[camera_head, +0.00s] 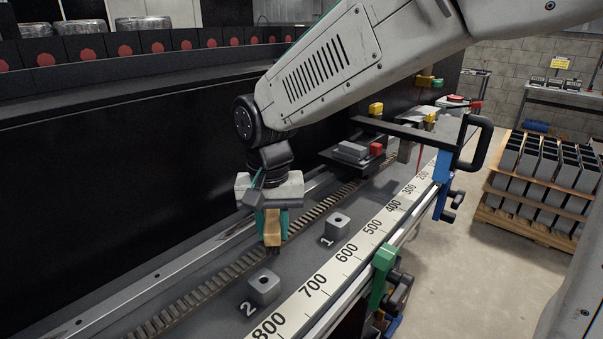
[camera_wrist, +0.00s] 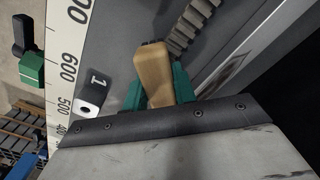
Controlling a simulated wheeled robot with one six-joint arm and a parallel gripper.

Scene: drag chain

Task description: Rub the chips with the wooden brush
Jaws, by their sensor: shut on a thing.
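My gripper (camera_head: 272,212) points down over the machine bed, its teal fingers shut on the wooden brush (camera_head: 272,228). The brush has a tan wooden body with a dark lower end, which is close above the bed or touching it; I cannot tell which. In the wrist view the tan brush (camera_wrist: 154,72) stands between the teal fingers. The drag chain (camera_head: 205,290), a ribbed grey-brown strip, runs along the bed beside the brush. I cannot make out any chips in either view.
Grey blocks with holes stand by the labels 1 (camera_head: 338,225) and 2 (camera_head: 264,287). A numbered white scale (camera_head: 315,284) runs along the front edge, with a green clamp (camera_head: 383,272). A black carriage with a handle (camera_head: 478,143) stands farther along. A dark wall rises behind the bed.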

